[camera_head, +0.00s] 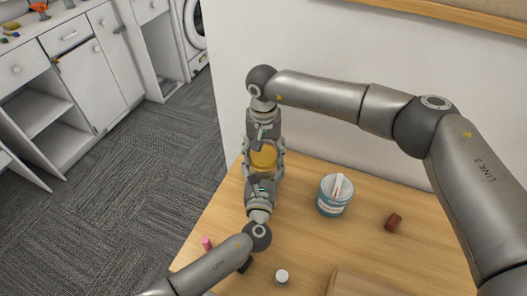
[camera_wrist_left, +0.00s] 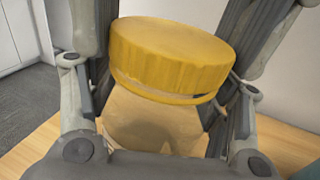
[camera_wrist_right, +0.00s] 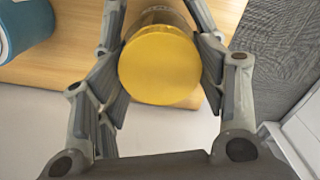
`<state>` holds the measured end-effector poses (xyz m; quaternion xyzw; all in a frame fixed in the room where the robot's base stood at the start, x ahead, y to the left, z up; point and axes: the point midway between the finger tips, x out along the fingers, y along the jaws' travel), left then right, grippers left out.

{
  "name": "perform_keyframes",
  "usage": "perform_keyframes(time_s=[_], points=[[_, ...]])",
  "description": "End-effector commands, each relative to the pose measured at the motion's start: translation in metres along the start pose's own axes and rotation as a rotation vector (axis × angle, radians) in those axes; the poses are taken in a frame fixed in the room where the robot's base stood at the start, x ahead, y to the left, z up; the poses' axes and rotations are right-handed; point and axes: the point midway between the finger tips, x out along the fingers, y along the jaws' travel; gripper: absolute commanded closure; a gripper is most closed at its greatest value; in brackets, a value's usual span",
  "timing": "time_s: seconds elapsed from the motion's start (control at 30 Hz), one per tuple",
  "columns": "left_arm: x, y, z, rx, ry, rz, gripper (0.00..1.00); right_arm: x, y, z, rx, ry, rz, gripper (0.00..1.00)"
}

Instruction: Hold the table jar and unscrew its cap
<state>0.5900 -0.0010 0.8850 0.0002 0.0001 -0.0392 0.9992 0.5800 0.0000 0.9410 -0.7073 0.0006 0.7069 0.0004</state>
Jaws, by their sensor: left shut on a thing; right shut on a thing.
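The jar (camera_wrist_left: 150,128) has a pale tan body and a wide yellow screw cap (camera_wrist_left: 172,58) with a ribbed edge. In the head view the yellow cap (camera_head: 263,157) shows between my two grippers over the left edge of the table. My left gripper (camera_head: 262,175) is shut on the jar body, a finger on each side. My right gripper (camera_head: 264,147) comes from the far side and is shut on the cap. In the right wrist view the round cap top (camera_wrist_right: 160,66) lies between its fingers. A thin gap line shows under the cap rim.
On the wooden table (camera_head: 225,222) stand a blue tub (camera_head: 332,201) with a white stick across it, a dark red block (camera_head: 393,222), a small white-capped jar (camera_head: 281,277) and a pink item (camera_head: 206,243). A wooden board (camera_head: 360,284) lies at the front. A wall runs behind.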

Motion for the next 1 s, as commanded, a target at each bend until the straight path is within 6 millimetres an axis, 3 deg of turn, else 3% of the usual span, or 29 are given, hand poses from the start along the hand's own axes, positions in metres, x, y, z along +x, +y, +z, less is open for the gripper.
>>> perform_keyframes(time_s=[0.43,1.0], points=[[0.0,0.0,-0.001,0.001,0.001,0.001,0.95,-0.002,0.001,-0.001,0.003,0.001,0.001,0.64],[0.0,0.001,-0.001,0.001,0.001,0.001,0.95,-0.021,0.0,0.0,0.003,0.001,0.0,0.64]])
